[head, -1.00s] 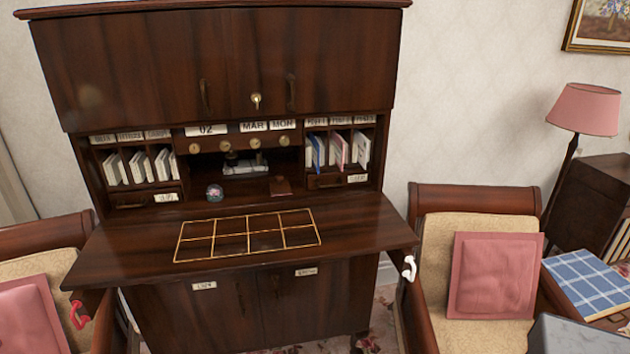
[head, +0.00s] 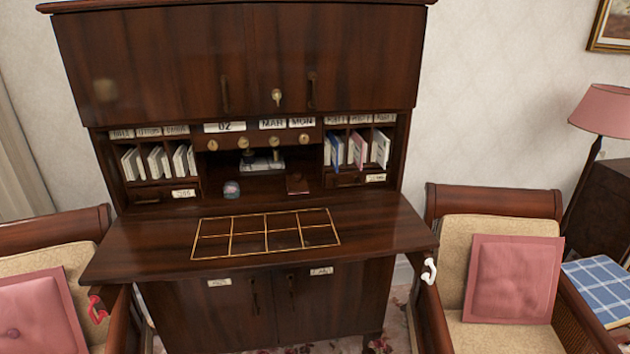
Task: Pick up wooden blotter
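A small dark reddish-brown wooden object (head: 297,185), which looks like the blotter, sits at the back of the writing surface of a dark wooden desk (head: 150,245). It is right of centre, just in front of the open middle compartment. It is small in view, so its details are hard to make out. My gripper is not in view.
A small glass ball (head: 231,189) stands left of the blotter. A gold-lined grid (head: 265,233) marks the bare desktop in front. Letter slots (head: 360,150) flank the middle compartment. Chairs with pink cushions (head: 513,279) stand on both sides. A blue checked cloth (head: 603,288) lies at right.

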